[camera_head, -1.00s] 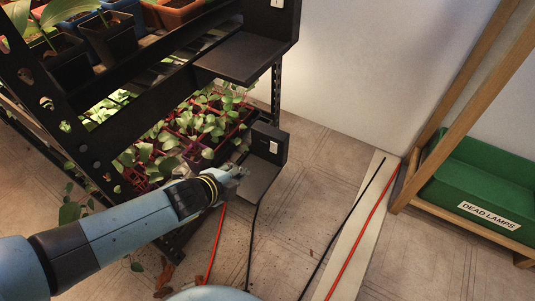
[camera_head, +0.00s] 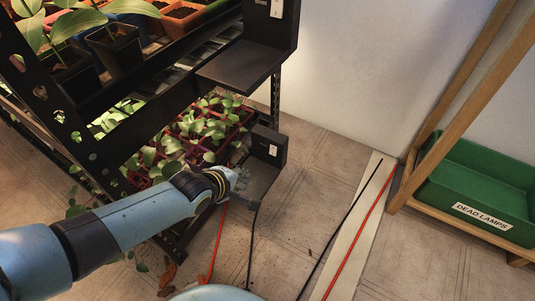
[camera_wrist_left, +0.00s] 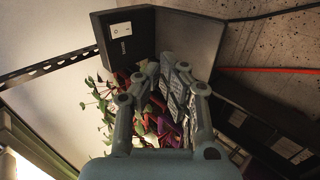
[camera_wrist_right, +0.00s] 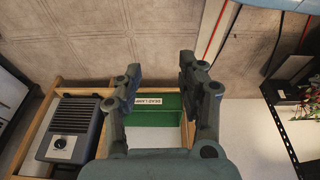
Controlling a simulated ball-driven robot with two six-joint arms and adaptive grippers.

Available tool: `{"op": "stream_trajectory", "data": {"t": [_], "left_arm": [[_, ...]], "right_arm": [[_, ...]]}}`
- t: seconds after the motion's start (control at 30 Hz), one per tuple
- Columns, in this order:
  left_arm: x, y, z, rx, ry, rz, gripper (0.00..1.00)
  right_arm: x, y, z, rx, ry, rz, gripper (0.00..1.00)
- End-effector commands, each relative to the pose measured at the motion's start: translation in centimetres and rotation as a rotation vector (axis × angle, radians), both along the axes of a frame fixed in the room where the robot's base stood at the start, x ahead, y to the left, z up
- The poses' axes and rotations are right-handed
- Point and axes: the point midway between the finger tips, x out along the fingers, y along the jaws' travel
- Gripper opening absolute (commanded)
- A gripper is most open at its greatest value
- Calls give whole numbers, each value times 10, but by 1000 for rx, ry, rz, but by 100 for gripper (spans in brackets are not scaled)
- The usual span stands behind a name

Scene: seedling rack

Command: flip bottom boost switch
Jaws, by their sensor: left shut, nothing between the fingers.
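The bottom boost switch (camera_head: 273,150) is a small white rocker on a low black box (camera_head: 265,138) at the end of the rack's lower shelf. In the left wrist view the switch (camera_wrist_left: 121,30) shows at the upper left, with marks too small to read surely. My left gripper (camera_head: 241,178) is shut and empty, over the dark plate below the box, left of and lower than the switch, apart from it. In the left wrist view its fingertips (camera_wrist_left: 166,70) point toward the box's lower edge. My right gripper (camera_wrist_right: 160,68) is open and empty, away from the rack.
An upper white switch (camera_head: 277,8) sits on another black box above a dark ledge (camera_head: 240,65). Seedling trays (camera_head: 205,125) fill the lower shelf. A black cable (camera_head: 251,250) and a red cable (camera_head: 218,245) run over the floor. A green DEAD LAMPS bin (camera_head: 475,180) stands right.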

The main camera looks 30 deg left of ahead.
Motion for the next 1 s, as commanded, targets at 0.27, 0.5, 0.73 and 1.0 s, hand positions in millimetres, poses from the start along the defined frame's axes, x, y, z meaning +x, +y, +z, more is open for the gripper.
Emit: {"op": "stream_trajectory", "data": {"t": [0.27, 0.5, 0.73, 1.0], "left_arm": [[13, -2, 15, -25, -20, 16, 0], [14, -2, 12, -23, -19, 14, 0], [30, -1, -9, -21, -15, 14, 0], [49, 1, -26, -21, -16, 14, 0]], "right_arm": [[8, 0, 16, 2, -18, 4, 40], [9, 0, 14, 2, -24, 4, 40], [20, 3, -2, 10, -132, 4, 40], [33, 3, -34, 15, -324, 4, 40]]}}
